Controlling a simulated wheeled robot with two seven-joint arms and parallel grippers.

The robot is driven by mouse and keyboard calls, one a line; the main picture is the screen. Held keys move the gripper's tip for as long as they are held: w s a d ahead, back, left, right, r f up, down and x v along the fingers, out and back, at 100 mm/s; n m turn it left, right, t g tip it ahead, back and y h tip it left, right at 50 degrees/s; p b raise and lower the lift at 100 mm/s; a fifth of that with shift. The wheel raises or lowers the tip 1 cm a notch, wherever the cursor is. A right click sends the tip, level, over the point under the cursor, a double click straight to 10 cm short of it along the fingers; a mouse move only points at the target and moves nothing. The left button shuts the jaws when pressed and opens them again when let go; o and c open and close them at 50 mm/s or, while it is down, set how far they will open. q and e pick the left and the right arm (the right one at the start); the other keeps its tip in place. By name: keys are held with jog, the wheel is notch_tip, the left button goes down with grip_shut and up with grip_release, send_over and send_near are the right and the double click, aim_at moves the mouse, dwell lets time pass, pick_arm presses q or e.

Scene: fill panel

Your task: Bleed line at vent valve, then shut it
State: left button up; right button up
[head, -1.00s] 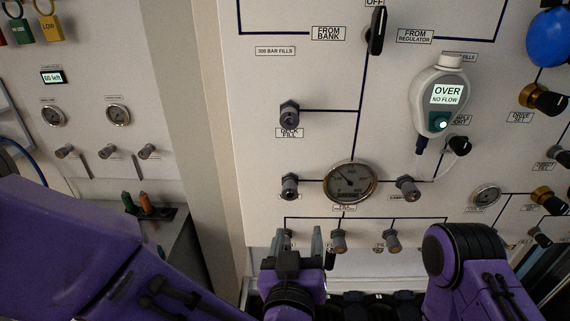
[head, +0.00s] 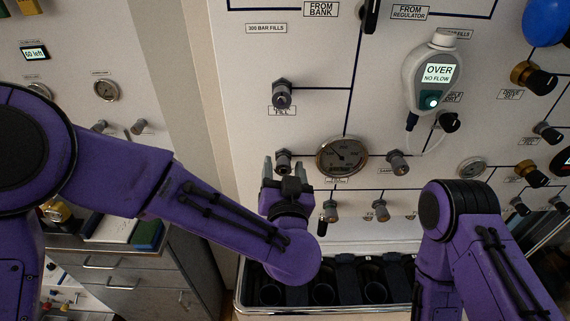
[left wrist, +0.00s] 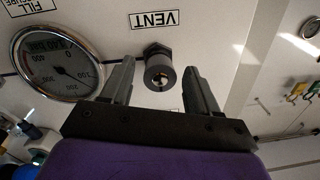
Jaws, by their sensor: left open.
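The vent valve (head: 283,157) is a small grey knob on the white panel, left of the large round gauge (head: 342,157). In the left wrist view the valve (left wrist: 159,72) shows end-on beside an upside-down VENT label (left wrist: 155,19). My left gripper (head: 287,166) is open. In the left wrist view its two fingers (left wrist: 160,82) stand on either side of the knob, with a gap on each side. Whether the fingertips reach past the knob's face I cannot tell. The gauge (left wrist: 58,62) also shows there. My right arm is at lower right; its gripper is out of view.
A hanging meter (head: 432,78) reads OVER, NO FLOW. Another grey valve (head: 397,162) sits right of the gauge, and smaller valves (head: 381,210) sit below. A rack with dark round openings (head: 322,292) stands under the panel. Drawers (head: 130,270) are at left.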

pick_arm(q)
jog(key=shift+s, duration=0.1)
jog(key=c, duration=1)
jog(key=shift+c, duration=0.2)
jog(key=shift+n, duration=0.3)
